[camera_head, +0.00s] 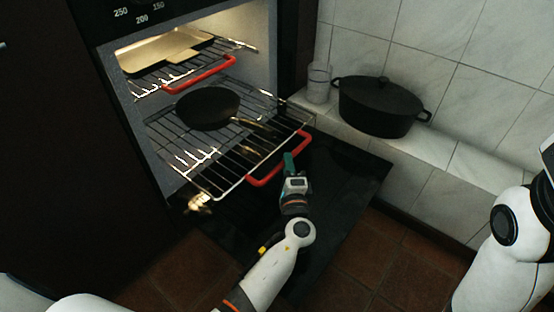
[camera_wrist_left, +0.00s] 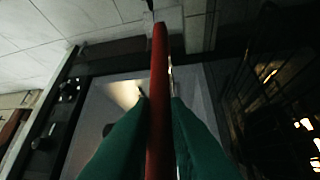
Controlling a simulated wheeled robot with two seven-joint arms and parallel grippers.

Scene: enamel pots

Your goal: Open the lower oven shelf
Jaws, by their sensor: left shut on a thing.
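The lower oven shelf (camera_head: 228,185) is a wire rack with a red handle (camera_head: 264,178) along its front edge. It sticks out of the oven over the lowered door. My left gripper (camera_head: 289,162), with green fingers, is shut on the red handle, towards its right side. In the left wrist view the red handle (camera_wrist_left: 158,90) runs between the two green fingers (camera_wrist_left: 155,130). My right gripper is not in view; only part of my right arm shows at the right edge.
A black frying pan (camera_head: 208,107) rests on the lower shelf. The upper shelf has a red handle (camera_head: 200,78) and carries a flat tan tray (camera_head: 168,50). The oven door (camera_head: 345,180) lies open. A black lidded pot (camera_head: 381,106) and a glass (camera_head: 318,83) stand on the ledge at right.

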